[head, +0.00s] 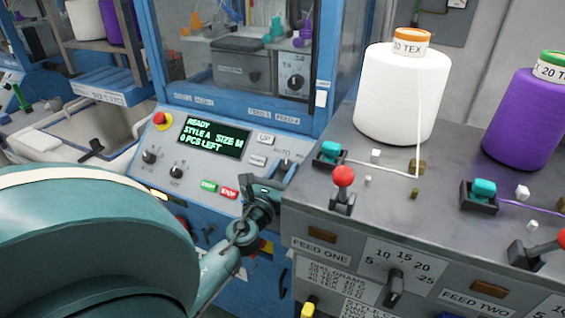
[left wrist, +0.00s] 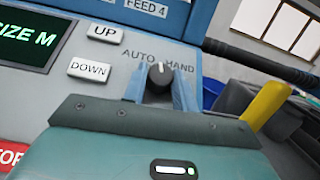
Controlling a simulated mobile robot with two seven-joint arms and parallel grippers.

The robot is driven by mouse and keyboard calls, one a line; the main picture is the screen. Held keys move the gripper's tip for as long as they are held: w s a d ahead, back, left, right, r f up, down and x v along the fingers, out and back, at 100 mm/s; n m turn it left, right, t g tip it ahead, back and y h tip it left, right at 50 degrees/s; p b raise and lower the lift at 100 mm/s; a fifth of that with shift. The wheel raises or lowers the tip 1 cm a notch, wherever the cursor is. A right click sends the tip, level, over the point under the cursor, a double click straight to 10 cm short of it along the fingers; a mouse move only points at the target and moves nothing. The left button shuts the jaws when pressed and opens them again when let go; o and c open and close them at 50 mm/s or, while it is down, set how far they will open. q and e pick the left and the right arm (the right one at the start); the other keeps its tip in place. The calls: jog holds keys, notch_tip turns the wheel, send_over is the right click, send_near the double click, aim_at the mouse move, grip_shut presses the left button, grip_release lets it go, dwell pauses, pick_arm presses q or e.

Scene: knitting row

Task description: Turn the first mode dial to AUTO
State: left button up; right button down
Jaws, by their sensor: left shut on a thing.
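The mode dial (left wrist: 160,74) is a small dark knob on the grey control panel, between the printed words AUTO on its left and HAND on its right. A light mark on the knob points roughly up, between the two words. My left gripper (left wrist: 161,86) has its two blue fingers on either side of the knob, shut on it. In the head view my left gripper (head: 284,172) reaches the right end of the panel, and its fingers largely hide the dial there. My right gripper is in neither view.
The panel display (head: 214,138) reads READY, STYLE A, SIZE M. The UP button (left wrist: 105,31) and DOWN button (left wrist: 89,69) are left of the dial. A red-knobbed lever (head: 343,178) and a white yarn cone (head: 402,95) stand on the grey unit to the right.

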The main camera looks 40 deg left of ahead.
pick_arm(q)
jog(key=shift+d+n+g+y, duration=0.15)
jog(key=shift+n+g+y, duration=0.35)
jog(key=shift+n+y, duration=0.6)
jog(key=shift+w+n+g+y+p, duration=0.1)
jog(key=shift+n+g+y+p, duration=0.2)
jog(key=shift+n+g+y, duration=0.55)
jog(key=shift+n+y, duration=0.25)
jog(key=shift+n, duration=0.3)
jog(key=o, duration=1)
